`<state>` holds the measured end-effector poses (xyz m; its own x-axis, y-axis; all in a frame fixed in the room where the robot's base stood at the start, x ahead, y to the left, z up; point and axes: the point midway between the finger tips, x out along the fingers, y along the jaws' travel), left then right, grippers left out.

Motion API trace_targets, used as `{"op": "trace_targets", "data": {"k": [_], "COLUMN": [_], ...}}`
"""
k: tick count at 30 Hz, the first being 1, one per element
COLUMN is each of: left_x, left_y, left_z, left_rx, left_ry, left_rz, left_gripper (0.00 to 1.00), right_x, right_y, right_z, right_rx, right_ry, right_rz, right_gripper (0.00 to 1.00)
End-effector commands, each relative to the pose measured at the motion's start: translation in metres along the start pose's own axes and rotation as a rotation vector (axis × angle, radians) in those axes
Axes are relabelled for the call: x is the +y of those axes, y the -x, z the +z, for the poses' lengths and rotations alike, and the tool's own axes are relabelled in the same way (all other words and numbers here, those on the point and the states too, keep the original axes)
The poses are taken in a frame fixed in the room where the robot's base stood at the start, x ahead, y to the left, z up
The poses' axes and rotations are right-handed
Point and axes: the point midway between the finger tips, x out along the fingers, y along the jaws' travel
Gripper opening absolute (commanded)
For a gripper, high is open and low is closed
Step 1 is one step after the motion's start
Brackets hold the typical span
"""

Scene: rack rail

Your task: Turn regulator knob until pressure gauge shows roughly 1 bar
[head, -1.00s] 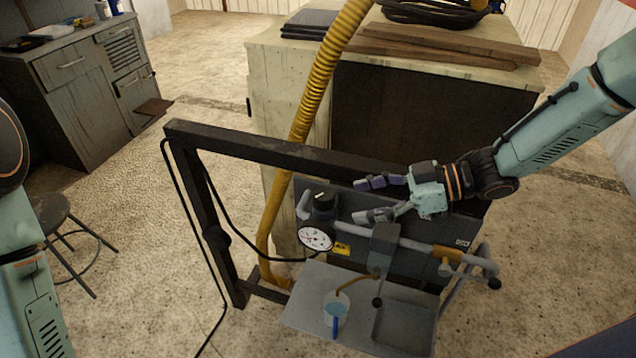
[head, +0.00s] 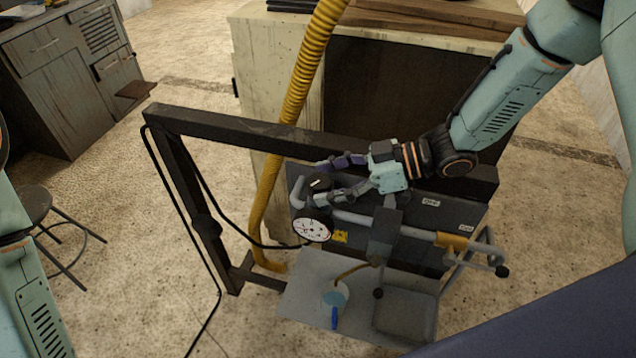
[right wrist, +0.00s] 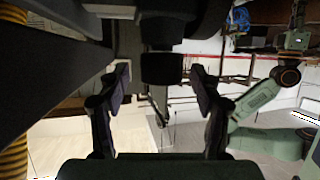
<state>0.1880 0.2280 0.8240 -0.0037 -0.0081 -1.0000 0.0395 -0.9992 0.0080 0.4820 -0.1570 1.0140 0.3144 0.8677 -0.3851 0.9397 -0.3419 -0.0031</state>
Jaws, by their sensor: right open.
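The black regulator knob (head: 318,185) with a white mark on top sits on the grey pipe of the rack panel. The round white pressure gauge (head: 313,229) is just below it; its needle is too small to read. My right gripper (head: 322,181) reaches in from the right, open, with its fingers on either side of the knob. In the right wrist view a dark cylinder, apparently the knob (right wrist: 162,68), lies ahead between the two spread fingers; I cannot tell whether they touch it. Part of my left arm shows at the left edge, but its gripper is out of view.
A black frame (head: 240,130) with a hanging cable surrounds the panel (head: 430,215). A yellow corrugated hose (head: 293,105) runs down behind it. A stool (head: 35,210) stands at left.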

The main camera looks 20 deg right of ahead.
Motion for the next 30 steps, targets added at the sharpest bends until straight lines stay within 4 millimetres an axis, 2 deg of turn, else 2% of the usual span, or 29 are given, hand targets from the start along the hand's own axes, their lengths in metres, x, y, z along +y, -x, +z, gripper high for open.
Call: {"op": "trace_targets", "data": {"k": [6, 17, 30], "left_x": [0.0, 0.0, 0.0], "left_y": [-0.003, -0.003, -0.003], "left_z": [0.0, 0.0, 0.0], "left_rx": [0.0, 0.0, 0.0], "left_ry": [0.0, 0.0, 0.0], "left_rz": [0.0, 0.0, 0.0], "left_gripper": [0.0, 0.0, 0.0], "right_x": [0.002, 0.004, 0.003], "right_y": [-0.018, -0.022, -0.022], "right_z": [0.0, -0.001, -0.001], "right_rx": [-0.001, 0.0, 0.001], "right_ry": [0.001, 0.0, 0.0], "right_rz": [-0.001, 0.0, -0.001], "right_gripper": [0.65, 0.65, 0.29]}}
